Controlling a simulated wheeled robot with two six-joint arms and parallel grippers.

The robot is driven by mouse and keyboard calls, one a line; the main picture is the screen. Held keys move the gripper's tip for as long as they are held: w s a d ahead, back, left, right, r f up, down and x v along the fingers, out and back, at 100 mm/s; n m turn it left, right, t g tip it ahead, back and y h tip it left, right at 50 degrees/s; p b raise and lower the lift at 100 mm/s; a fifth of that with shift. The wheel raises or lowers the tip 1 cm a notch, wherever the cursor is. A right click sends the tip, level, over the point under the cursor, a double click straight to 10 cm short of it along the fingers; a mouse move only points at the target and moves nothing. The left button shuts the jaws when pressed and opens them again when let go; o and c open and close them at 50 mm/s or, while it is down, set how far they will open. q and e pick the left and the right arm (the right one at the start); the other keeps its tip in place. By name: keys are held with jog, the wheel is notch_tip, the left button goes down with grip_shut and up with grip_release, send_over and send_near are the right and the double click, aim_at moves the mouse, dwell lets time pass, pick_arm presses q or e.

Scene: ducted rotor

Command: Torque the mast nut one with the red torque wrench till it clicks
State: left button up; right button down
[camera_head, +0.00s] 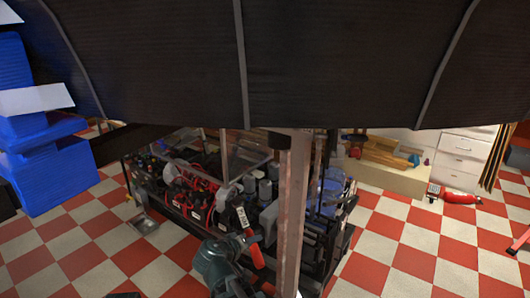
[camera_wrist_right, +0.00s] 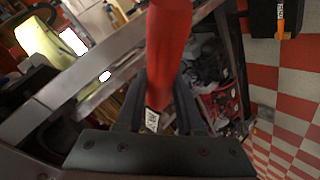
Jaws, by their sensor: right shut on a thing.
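The red torque wrench (camera_wrist_right: 168,45) stands between the fingers of my right gripper (camera_wrist_right: 160,100) in the right wrist view, and the gripper is shut on it. A small white label (camera_wrist_right: 152,121) shows at the wrench's lower end. In the head view my right gripper (camera_head: 246,238) is low in the middle, just left of an upright post (camera_head: 292,215), with a red part of the wrench (camera_head: 257,256) beside it. I cannot make out mast nut one in either view.
A large dark ribbed surface (camera_head: 340,60) spans the top of the head view. A black frame full of equipment (camera_head: 190,190) stands behind the gripper. Blue boxes (camera_head: 38,150) are stacked at left, white drawers (camera_head: 465,145) at right. Checkered floor (camera_head: 420,250) is open at right.

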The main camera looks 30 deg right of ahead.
jog(key=d+r+m+h+p, duration=0.1)
jog(key=d+r+h, duration=0.3)
jog(key=r, duration=0.5)
jog(key=w+d+r+m+t+h+p, duration=0.15)
jog(key=r+h, duration=0.35)
jog(key=r, duration=0.5)
jog(key=d+r+m+h+p, duration=0.1)
jog(key=d+r+m+h, duration=0.1)
jog(key=r+h, duration=0.5)
jog(key=shift+w+d+r+n+y+b, duration=0.1)
jog(key=shift+w+d+r+y, duration=0.2)
jog(key=shift+d, duration=0.45)
jog(key=shift+w+d+r+n+y+b, duration=0.1)
jog(key=shift+w+d+r+n+y, duration=0.2)
jog(key=shift+d, duration=0.45)
jog(key=shift+w+d+r+m+y+b, duration=0.15)
jog(key=shift+d+r+y, duration=0.25)
jog(key=shift+d, duration=0.35)
jog(key=shift+w+d, duration=0.15)
jog(key=shift+d, duration=0.2)
jog(key=shift+w+d, duration=0.25)
jog(key=shift+d, duration=0.4)
jog(key=w+a+f+m+g+b, duration=0.1)
jog(key=w+a+f+m+g, duration=0.1)
jog(key=w+m+g, duration=0.3)
jog(key=shift+w+f+m+g, duration=0.15)
jog(key=shift+f+m+g, duration=0.65)
jog(key=shift+m, duration=1)
